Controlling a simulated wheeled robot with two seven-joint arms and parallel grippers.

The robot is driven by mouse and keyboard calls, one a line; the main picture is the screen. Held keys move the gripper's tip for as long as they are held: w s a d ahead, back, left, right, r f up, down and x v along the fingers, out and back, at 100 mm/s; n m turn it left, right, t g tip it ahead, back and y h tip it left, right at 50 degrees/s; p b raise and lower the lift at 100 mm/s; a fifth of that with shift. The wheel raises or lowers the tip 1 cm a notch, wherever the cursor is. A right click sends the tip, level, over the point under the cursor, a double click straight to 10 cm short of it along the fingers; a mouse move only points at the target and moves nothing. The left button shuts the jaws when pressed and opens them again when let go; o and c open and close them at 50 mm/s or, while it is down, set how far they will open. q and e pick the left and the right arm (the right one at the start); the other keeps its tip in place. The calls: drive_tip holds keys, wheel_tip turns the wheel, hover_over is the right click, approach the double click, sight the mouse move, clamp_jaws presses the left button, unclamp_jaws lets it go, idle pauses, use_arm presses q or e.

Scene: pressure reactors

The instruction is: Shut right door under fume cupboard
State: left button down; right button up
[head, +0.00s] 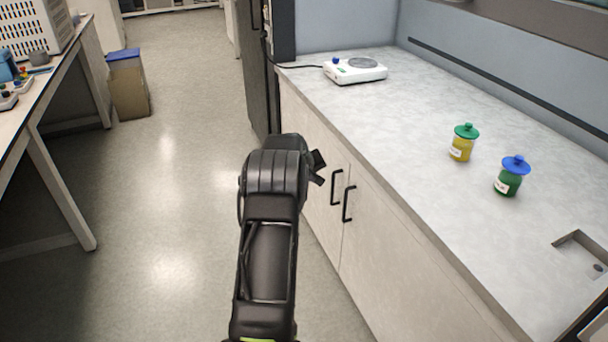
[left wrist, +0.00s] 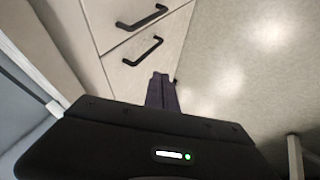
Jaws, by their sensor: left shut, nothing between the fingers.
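The right door (head: 385,250) under the fume cupboard is a pale panel with a black bar handle (head: 348,203). It looks flush with the left door (head: 312,150), which has its own black handle (head: 336,187). In the left wrist view the right door's handle (left wrist: 141,18) is at the top, with the left door's handle (left wrist: 143,50) below it. My left gripper (head: 318,167) is in front of the left door, beside its handle. Its fingers (left wrist: 160,80) are together and hold nothing. Whether they touch the door is unclear. My right gripper is out of view.
The worktop (head: 400,125) above the doors carries a white hotplate (head: 355,69), a yellow jar (head: 461,147) and a green jar (head: 509,180). A bench (head: 40,95) and a bin (head: 128,90) stand at the left. The floor (head: 165,190) between is clear.

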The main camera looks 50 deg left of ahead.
use_arm(q)
drive_tip(key=v, duration=0.6)
drive_tip(key=shift+s+a, duration=0.1)
drive_tip(key=shift+a, duration=0.05)
